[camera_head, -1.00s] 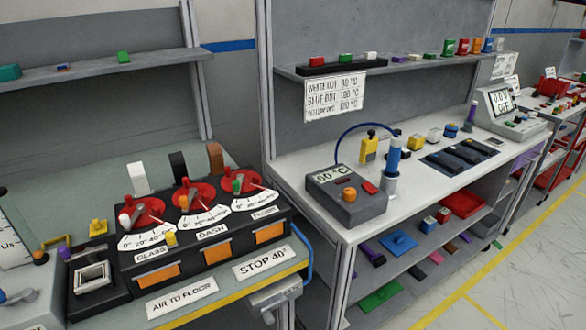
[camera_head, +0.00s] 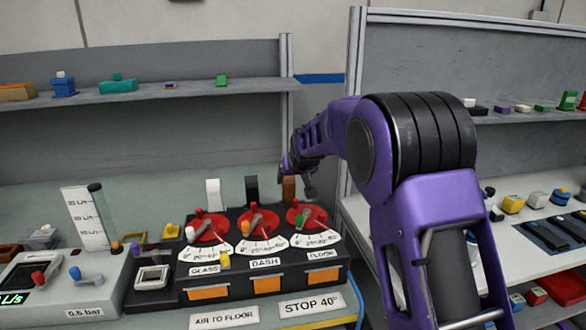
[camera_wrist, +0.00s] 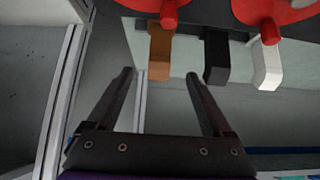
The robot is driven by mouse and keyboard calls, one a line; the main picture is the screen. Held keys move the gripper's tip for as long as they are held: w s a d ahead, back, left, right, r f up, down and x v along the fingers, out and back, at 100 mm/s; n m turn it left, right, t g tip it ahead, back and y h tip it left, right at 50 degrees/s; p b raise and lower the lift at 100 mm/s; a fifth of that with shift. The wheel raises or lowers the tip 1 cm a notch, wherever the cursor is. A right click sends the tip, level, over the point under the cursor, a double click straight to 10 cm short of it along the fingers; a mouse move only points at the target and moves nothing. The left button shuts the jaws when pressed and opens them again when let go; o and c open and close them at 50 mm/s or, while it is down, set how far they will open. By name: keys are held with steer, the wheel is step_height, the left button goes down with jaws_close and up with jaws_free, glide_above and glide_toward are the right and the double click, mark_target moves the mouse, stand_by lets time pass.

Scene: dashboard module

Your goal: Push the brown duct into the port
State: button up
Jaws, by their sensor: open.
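The brown duct (camera_head: 289,189) stands at the back right of the dashboard module (camera_head: 265,279), behind the dial labelled FLOOR. In the wrist view the brown duct (camera_wrist: 160,52) lies just beyond my open fingertips, roughly centred between them. My gripper (camera_wrist: 160,75) is open with nothing between its fingers. In the head view the end of my purple arm is above and close to the brown duct, and its fingers are hard to make out. A black duct (camera_head: 252,190) and a white duct (camera_head: 213,193) stand in the same row to the left. I cannot make out the port.
Red dials (camera_head: 257,221) with levers sit in front of the ducts. A grey post (camera_wrist: 70,90) stands close to the left of my gripper in the wrist view. A flow meter box (camera_head: 62,285) is left of the module. A white bench (camera_head: 500,250) stands to the right.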

mark_target(289, 182)
steer(key=x, duration=0.6)
steer(key=shift+w+r, duration=0.15)
steer(key=shift+r, duration=0.05)
steer(key=shift+w+r+p+x, duration=0.1)
steer(key=shift+p+x, duration=0.05)
steer(key=shift+x, duration=0.7)
steer(key=shift+w+r+p+x, duration=0.1)
steer(key=shift+r+p+x, duration=0.1)
steer(key=shift+x, duration=0.65)
steer(key=shift+w+r+p+x, duration=0.1)
steer(key=shift+w+p+x, duration=0.05)
steer(key=shift+x, duration=0.65)
steer(key=shift+a, duration=0.1)
jaws_close()
